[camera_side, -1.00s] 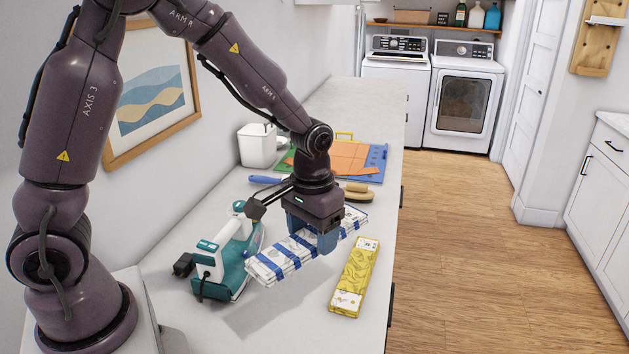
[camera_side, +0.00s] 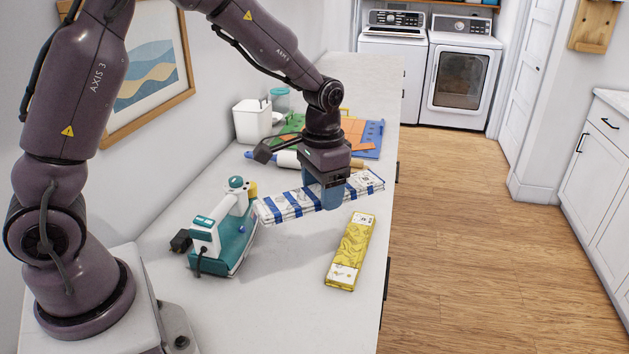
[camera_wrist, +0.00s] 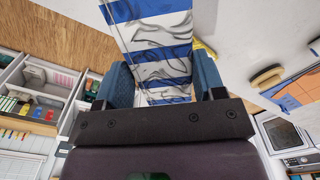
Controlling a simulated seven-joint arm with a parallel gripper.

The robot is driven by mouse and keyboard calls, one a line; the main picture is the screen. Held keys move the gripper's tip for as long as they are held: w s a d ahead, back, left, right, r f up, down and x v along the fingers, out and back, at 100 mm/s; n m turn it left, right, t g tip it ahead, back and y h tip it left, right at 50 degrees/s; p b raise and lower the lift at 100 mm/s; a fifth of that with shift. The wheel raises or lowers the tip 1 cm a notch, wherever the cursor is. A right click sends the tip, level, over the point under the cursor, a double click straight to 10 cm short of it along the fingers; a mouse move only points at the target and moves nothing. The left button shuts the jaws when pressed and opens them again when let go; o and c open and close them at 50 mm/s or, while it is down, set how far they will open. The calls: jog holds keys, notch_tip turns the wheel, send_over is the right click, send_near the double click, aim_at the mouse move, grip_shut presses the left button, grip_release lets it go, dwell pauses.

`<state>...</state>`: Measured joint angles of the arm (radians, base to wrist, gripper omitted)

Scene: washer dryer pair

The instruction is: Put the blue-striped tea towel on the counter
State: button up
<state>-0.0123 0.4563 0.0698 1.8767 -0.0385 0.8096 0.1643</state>
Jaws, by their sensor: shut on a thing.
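The blue-striped tea towel (camera_side: 283,207) is a folded white bundle with blue stripes and grey drawings. My gripper (camera_side: 332,197) is shut on it near its middle, and the finger hides part of it. The towel hangs roughly level above the counter (camera_side: 290,310), apart from it, with a shadow below. In the wrist view the towel (camera_wrist: 158,40) runs between the two blue fingers of my gripper (camera_wrist: 163,88).
A teal and white iron (camera_side: 232,240) stands left of the towel. A yellow folded cloth (camera_side: 352,250) lies in front. Behind are a rolling pin (camera_side: 286,159), a white container (camera_side: 252,121) and coloured boards (camera_side: 370,140). The counter's front part is bare.

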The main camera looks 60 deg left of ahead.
jog(key=w+a+f+m, duration=0.2)
jog(key=w+a, duration=0.5)
jog(key=a, duration=0.3)
jog(key=a+f+m, duration=0.2)
jog(key=a+f, duration=0.2)
jog(key=a, duration=0.8)
jog(key=a+f+m, duration=0.2)
jog(key=a+f, duration=0.1)
jog(key=a, duration=1)
jog(key=shift+s+f+m, duration=0.3)
jog(key=shift+s+f, duration=0.05)
jog(key=shift+f, duration=0.05)
jog(key=shift+f, duration=3.7)
jog(key=o, duration=1)
